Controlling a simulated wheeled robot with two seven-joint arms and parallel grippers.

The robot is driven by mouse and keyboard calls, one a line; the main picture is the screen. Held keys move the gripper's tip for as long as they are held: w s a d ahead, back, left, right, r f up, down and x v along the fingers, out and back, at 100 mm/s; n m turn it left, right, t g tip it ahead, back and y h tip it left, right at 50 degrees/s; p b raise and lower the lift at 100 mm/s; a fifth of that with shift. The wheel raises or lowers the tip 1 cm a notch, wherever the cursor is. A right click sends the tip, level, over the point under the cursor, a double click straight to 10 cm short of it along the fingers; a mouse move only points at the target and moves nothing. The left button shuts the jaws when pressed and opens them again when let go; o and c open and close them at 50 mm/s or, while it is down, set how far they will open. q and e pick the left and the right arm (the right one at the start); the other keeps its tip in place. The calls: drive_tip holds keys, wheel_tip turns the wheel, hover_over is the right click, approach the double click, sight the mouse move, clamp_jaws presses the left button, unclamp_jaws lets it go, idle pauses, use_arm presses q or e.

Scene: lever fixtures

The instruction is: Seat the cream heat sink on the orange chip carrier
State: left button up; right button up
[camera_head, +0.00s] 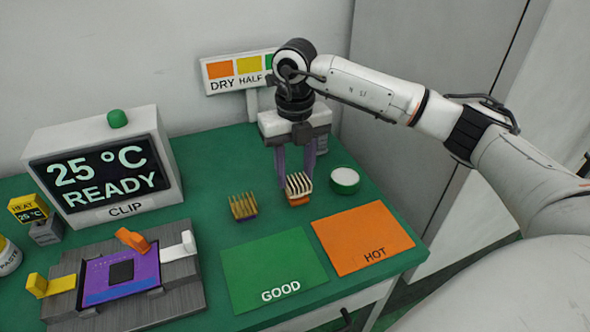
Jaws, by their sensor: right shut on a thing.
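The cream heat sink (298,183) has upright fins and stands on the green table right of centre, with an orange part (299,201) beneath it. I cannot tell whether that part is its base or a separate piece. My right gripper (297,178) points down with its purple fingers at the back of the fins, shut on the heat sink; the contact is partly hidden. A purple board (103,280) with a black square chip (121,271) lies in a grey fixture (178,299) at the front left. No other orange chip carrier is clear. My left gripper is out of view.
A gold-finned heat sink (243,206) on a purple base stands left of the cream one. A white-topped green round container (344,180) is to its right. Green GOOD (272,268) and orange HOT (362,235) mats lie in front. Orange (131,239), yellow (50,285) and white (181,245) levers surround the board.

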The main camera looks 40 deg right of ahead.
drive_tip(key=shift+f, duration=0.25)
drive_tip(key=shift+f+b, duration=0.3)
drive_tip(key=shift+f, duration=0.05)
drive_tip(key=o, duration=1.6)
drive_tip(key=shift+r, duration=0.15)
drive_tip(key=shift+r+p, duration=2.7)
drive_tip(key=shift+r, duration=0.7)
